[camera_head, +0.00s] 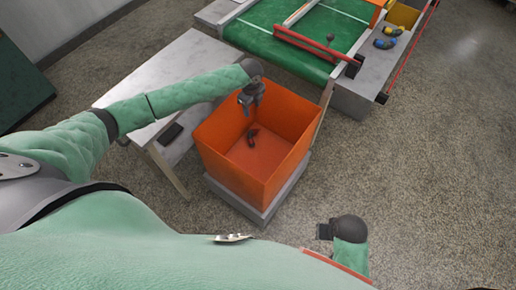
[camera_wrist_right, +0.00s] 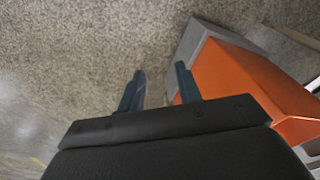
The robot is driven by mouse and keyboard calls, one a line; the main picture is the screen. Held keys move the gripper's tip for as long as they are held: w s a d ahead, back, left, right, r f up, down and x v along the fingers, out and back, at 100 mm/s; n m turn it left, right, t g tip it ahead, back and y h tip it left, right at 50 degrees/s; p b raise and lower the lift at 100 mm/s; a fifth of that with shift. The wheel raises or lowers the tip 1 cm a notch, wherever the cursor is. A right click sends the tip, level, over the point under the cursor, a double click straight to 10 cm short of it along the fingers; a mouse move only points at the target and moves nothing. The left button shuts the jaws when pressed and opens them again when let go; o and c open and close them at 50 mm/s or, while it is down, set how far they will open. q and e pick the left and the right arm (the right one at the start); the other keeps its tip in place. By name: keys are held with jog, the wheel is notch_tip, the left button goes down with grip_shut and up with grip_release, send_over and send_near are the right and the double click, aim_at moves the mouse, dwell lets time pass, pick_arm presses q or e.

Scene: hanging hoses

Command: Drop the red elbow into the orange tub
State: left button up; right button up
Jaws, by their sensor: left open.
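The orange tub (camera_head: 225,165) stands open at the centre of the head view; its outer side also shows in the right wrist view (camera_wrist_right: 250,80). My left gripper (camera_head: 247,108) is open above the tub's back part, pointing down, with nothing seen between its fingers. A small dark shape (camera_head: 252,137) shows on the tub's floor; I cannot tell whether it is an object or a shadow. I cannot make out a red elbow in either view. My right gripper (camera_head: 322,231) is low, to the right of the tub; its fingers (camera_wrist_right: 160,85) are apart and empty.
The tub sits on a grey base (camera_head: 262,213). A pale table (camera_head: 180,62) with a dark flat item (camera_head: 171,133) stands to the left. Behind is a green conveyor (camera_head: 265,38) with a red bar. Blue and yellow pieces (camera_head: 386,42) lie to its right. The right floor is clear.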

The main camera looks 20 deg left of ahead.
pick_arm(q)
notch_tip(320, 180, up, 7)
jog(key=b, duration=0.1)
pick_arm(e)
notch_tip(320, 180, up, 7)
jog(key=s, duration=0.1)
jog(key=shift+f, duration=0.2)
